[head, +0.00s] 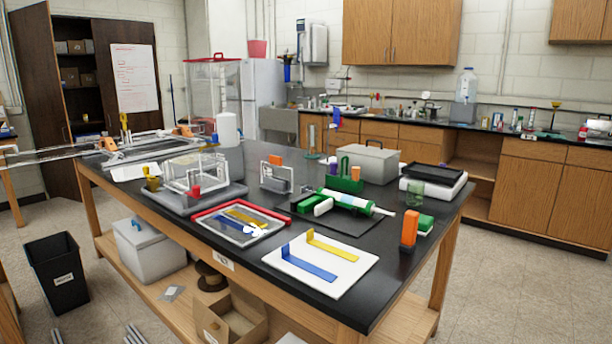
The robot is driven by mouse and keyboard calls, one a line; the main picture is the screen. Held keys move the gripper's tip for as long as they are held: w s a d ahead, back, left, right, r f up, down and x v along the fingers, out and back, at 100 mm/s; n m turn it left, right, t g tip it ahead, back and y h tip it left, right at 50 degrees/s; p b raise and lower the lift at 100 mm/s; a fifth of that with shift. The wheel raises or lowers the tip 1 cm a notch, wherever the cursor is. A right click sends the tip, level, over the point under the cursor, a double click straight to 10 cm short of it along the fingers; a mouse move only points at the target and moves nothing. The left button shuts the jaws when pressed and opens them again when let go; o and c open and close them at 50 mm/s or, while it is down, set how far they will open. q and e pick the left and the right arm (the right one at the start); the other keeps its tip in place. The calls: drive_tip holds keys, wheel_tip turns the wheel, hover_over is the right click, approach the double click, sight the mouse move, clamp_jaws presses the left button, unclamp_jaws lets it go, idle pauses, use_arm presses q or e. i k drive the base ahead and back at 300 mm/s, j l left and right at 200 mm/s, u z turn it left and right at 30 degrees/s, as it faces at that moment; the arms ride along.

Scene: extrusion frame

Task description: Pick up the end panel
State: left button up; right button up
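I cannot tell for sure which thing is the end panel. A frame of metal extrusion bars (150,152) lies at the far left end of the black-topped table (275,225), with orange pieces on it and long bars reaching past the left edge. A clear, white-edged box-like frame (194,174) stands on a grey base nearer the table's front left. A white flat board (345,262) at the front right carries a blue and a yellow L-shaped strip. Neither of my grippers shows in the head view.
A red-rimmed tray (210,232), a green and white tool (345,202), a grey case (363,162) and an upright orange block (409,229) crowd the tabletop. A black bin (56,270) stands on the floor at left. Floor at right is clear.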

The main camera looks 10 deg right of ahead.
sight(274, 170)
drive_tip(key=j+z, duration=0.1)
drive_tip(key=z, duration=0.25)
drive_tip(key=j+z, duration=0.1)
drive_tip(key=z, duration=0.3)
drive_tip(key=j+z, duration=0.1)
drive_tip(key=z, duration=0.25)
drive_tip(key=j+z, duration=0.65)
drive_tip(key=k+j+z, duration=0.2)
drive_tip(key=j, duration=0.15)
drive_tip(key=k+j+z, duration=0.2)
drive_tip(key=j, duration=0.2)
drive_tip(key=k+j, duration=0.1)
drive_tip(key=j, duration=0.25)
drive_tip(key=k+j+z, duration=0.1)
drive_tip(key=j, duration=0.25)
